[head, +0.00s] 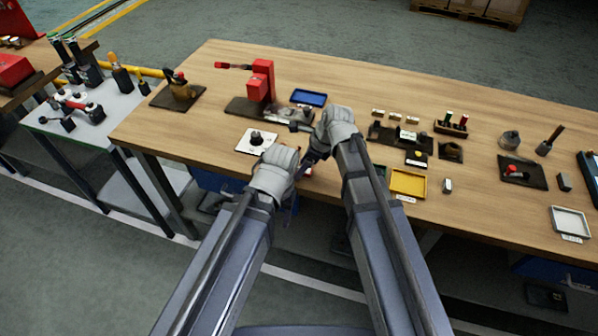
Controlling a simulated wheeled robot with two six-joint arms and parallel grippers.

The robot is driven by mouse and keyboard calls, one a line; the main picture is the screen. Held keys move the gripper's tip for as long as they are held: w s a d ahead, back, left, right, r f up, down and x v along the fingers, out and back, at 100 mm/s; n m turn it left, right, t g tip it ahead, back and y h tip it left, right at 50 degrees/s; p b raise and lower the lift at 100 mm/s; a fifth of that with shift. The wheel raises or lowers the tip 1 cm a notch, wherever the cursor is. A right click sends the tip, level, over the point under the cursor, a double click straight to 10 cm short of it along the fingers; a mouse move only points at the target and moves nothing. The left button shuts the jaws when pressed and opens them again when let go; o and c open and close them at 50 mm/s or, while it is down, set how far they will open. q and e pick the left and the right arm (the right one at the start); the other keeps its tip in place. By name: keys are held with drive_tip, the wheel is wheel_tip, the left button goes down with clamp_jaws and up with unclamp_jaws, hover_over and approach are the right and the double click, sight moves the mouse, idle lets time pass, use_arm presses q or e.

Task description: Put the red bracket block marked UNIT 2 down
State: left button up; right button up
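My two arms reach forward to the front edge of the wooden bench. My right gripper (318,146) is just above that edge, its dark fingers partly hidden by its wrist. My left gripper (292,190) is lower and to the left, close to the right one, and mostly hidden behind its own wrist. I cannot tell whether either is open or shut. A small dark, reddish patch shows between them, too small to identify. I cannot make out a red bracket block or any UNIT 2 marking.
A red press (261,80) stands on a dark base behind my grippers. A white plate with a dark knob (256,138), a blue tray (309,97) and a yellow tray (408,183) lie nearby. The bench's far side, right of the blue tray, has bare wood.

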clamp_jaws()
idle(0.3)
drive_tip(key=shift+r, duration=0.1)
idle(0.4)
